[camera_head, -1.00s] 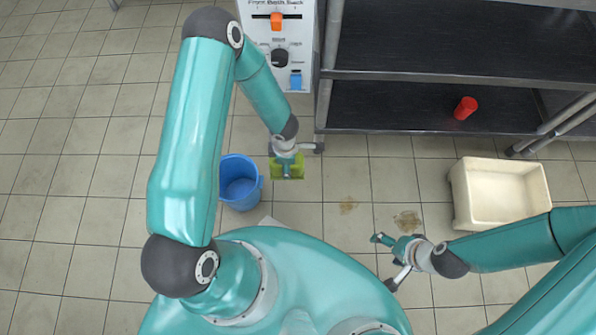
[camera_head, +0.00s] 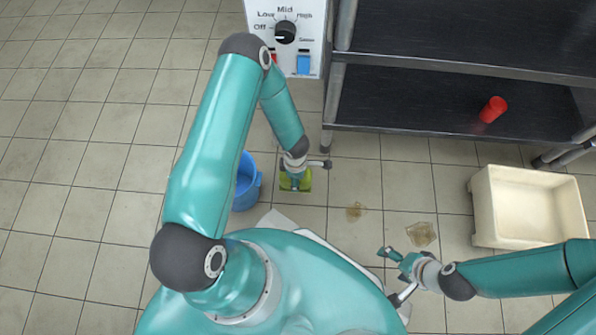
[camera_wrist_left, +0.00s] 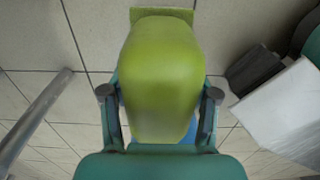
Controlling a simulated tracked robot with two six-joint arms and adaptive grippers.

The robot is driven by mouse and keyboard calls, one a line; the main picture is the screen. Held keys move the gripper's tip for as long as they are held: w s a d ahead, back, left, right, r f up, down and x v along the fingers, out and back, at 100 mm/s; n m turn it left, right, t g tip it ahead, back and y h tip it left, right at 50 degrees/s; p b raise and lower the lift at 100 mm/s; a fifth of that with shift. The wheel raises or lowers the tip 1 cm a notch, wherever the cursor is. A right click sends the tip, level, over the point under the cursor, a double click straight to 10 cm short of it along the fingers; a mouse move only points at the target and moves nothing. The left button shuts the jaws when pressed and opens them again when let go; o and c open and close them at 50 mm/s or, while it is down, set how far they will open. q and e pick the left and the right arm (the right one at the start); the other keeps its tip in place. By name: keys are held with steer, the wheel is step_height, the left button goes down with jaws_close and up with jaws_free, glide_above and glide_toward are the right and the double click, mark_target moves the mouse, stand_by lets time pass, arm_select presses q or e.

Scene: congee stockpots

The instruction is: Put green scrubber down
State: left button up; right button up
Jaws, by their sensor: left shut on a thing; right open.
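The green scrubber (camera_head: 304,182) shows beneath my left gripper (camera_head: 295,181) in the head view, between the blue bucket and the stained floor. In the left wrist view, the yellow-green scrubber (camera_wrist_left: 161,75) fills the middle, with the fingers of my left gripper (camera_wrist_left: 160,95) on either side of it, shut on it. A flat green edge shows at its far end. Whether it touches the floor I cannot tell. My right gripper (camera_head: 394,276) is open and empty, low at the right near my base.
A blue bucket (camera_head: 246,184) stands just left of the scrubber, partly hidden by my arm. Brown stains (camera_head: 421,234) mark the tiles. A cream tub (camera_head: 530,205) stands at right. A dark shelf rack (camera_head: 430,105) holds a red can (camera_head: 493,109). A control panel (camera_head: 290,38) is at the back.

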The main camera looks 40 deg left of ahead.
arm_select(q)
step_height(320, 180, down, 8)
steer(key=b, duration=0.2)
steer(key=shift+r+b, duration=0.25)
steer(key=shift+b, duration=0.1)
steer(key=shift+r, duration=0.1)
steer(key=o, duration=1.2)
step_height(320, 180, up, 11)
steer(key=p, duration=0.5)
steer(key=shift+p, duration=0.35)
steer(key=shift+r, duration=0.5)
